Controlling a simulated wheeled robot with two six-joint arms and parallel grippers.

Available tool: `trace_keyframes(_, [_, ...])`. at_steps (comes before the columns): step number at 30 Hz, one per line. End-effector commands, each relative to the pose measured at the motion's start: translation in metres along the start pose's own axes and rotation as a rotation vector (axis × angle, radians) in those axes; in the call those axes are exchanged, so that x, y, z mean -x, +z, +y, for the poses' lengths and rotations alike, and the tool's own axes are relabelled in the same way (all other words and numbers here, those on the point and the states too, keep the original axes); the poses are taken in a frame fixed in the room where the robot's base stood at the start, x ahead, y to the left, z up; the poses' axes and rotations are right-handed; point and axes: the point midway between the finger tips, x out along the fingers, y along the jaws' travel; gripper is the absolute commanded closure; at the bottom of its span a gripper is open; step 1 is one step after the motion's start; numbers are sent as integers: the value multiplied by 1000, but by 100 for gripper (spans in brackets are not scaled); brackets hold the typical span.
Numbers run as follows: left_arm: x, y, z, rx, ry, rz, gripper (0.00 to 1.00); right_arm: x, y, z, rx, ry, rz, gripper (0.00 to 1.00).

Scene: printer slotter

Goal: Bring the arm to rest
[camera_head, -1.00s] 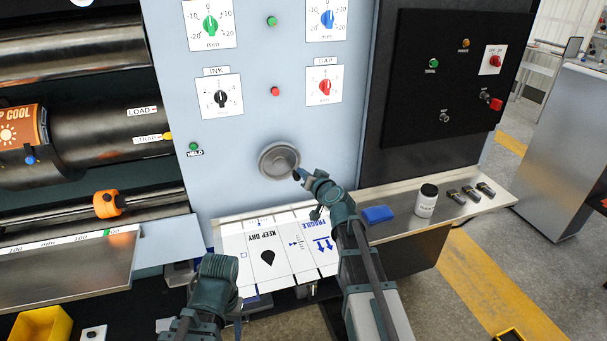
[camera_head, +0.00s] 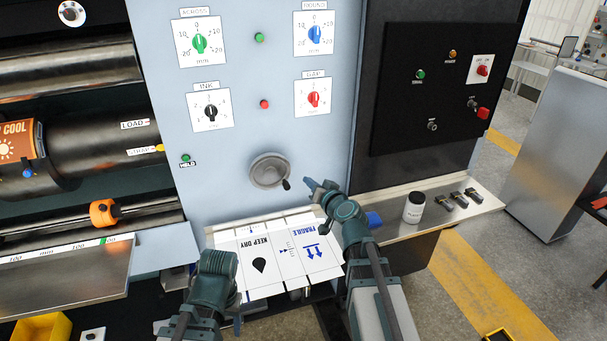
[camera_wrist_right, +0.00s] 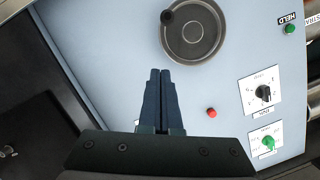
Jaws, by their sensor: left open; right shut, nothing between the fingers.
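My right gripper (camera_head: 309,182) is shut and empty, in front of the pale blue panel and just right of the grey handwheel (camera_head: 268,172). In the right wrist view its two fingers (camera_wrist_right: 160,75) lie together with nothing between them, and the handwheel (camera_wrist_right: 192,35) shows beyond the tips. The wheel's dark knob is at its lower right in the head view. The gripper looks apart from the wheel. My left arm (camera_head: 215,280) is low at the front, left of the printed sheet; its fingertips are hidden behind its own wrist.
The printed sheet (camera_head: 275,255) lies below the panel. Dials cover the panel above. A yellow bin (camera_head: 42,328) is at the lower left.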

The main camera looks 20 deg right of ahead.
Motion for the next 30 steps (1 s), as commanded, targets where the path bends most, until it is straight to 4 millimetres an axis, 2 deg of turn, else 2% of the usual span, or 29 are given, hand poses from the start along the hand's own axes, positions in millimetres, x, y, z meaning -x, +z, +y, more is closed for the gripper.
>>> trace_keyframes(1, [3, 0, 0, 0, 0, 0, 43, 11, 0, -1, -1, 1, 1, 100])
trace_keyframes(4, [4, 0, 0, 0, 0, 0, 43, 17, 0, 0, 1, 1, 0, 100])
trace_keyframes(11, [4, 0, 0, 0, 0, 0, 43, 18, 0, 0, 1, -1, -1, 100])
trace_keyframes(14, [4, 0, 0, 0, 0, 0, 43, 16, 10, -9, 13, -17, -34, 100])
trace_keyframes(17, [4, 0, 0, 0, 0, 0, 43, 15, 42, -34, 54, -64, -142, 100])
trace_keyframes(20, [4, 0, 0, 0, 0, 0, 43, 21, 98, -70, 125, -121, -336, 100])
trace_keyframes(22, [4, 0, 0, 0, 0, 0, 43, 34, 144, -91, 188, -144, -502, 100])
trace_keyframes(24, [4, 0, 0, 0, 0, 0, 43, 54, 189, -106, 257, -143, -679, 100])
trace_keyframes(26, [4, 0, 0, 0, 0, 0, 43, 77, 224, -112, 322, -118, -833, 100])
trace_keyframes(27, [4, 0, 0, 0, 0, 0, 43, 94, 245, -112, 367, -87, -935, 100])
trace_keyframes(30, [4, 0, 0, 0, 0, 0, 43, 136, 278, -106, 471, 24, -1141, 100])
